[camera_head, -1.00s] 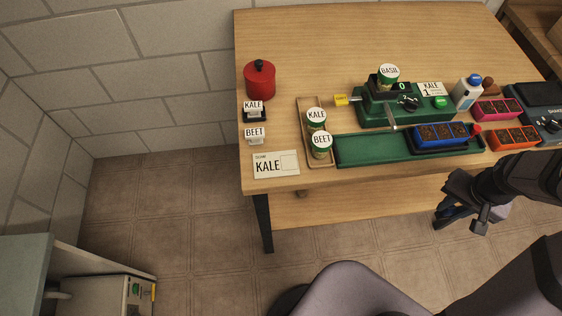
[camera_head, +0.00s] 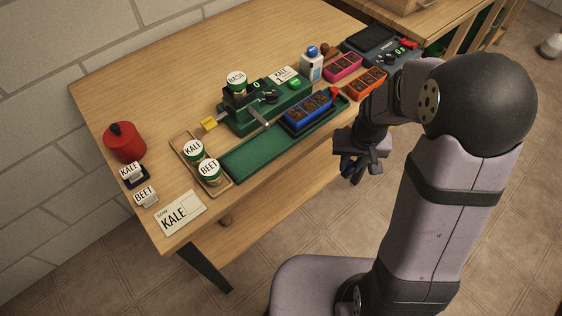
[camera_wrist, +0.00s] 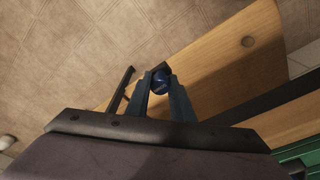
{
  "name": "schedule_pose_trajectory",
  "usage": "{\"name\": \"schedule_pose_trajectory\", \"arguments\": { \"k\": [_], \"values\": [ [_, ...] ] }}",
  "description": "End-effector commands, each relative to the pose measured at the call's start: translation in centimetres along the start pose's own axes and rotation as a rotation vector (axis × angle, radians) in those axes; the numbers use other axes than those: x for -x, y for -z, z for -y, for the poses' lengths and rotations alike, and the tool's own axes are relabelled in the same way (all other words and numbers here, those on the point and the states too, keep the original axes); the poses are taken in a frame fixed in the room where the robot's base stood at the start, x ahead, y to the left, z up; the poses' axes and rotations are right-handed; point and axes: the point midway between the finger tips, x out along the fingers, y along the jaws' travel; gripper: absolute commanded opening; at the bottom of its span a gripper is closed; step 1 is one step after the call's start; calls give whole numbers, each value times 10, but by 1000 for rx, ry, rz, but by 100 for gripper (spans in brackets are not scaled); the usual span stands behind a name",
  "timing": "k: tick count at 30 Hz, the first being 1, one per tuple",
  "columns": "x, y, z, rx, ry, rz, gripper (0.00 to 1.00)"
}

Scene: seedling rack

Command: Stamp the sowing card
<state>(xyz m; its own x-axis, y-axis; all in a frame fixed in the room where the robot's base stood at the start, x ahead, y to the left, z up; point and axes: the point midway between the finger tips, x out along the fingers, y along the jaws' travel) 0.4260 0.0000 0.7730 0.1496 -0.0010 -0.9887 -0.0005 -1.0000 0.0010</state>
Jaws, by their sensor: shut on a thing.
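The sowing card (camera_head: 180,214), marked KALE with an empty box, lies flat at the table's front left corner. A KALE stamp (camera_head: 131,172) stands on a dark pad behind it. A BEET stamp (camera_head: 146,196) stands between the two. My gripper (camera_head: 352,168) is off the table's front edge at the right, well away from card and stamps. In the wrist view my gripper (camera_wrist: 162,88) is shut on a small dark blue round-ended thing (camera_wrist: 161,77). Its lower part is hard to make out.
KALE and BEET tins stand in a wooden tray (camera_head: 180,140). A green seeder (camera_head: 265,105) with a BASIL tin, a green trough (camera_head: 250,155) and a blue seedling tray (camera_head: 308,112) fill the middle.

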Motion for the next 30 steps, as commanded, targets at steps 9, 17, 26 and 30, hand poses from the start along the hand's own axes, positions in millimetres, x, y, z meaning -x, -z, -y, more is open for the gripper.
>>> {"name": "schedule_pose_trajectory", "arguments": {
  "k": [9, 17, 26, 30],
  "values": [
    [49, 8, 0, 0, 0, -1, 7],
    [107, 16, 2, 5, 1, -1, 7],
    [172, 25, 12, 33, 5, 0, 7],
    [202, 29, 24, 67, 10, 0, 7]
  ]
}}
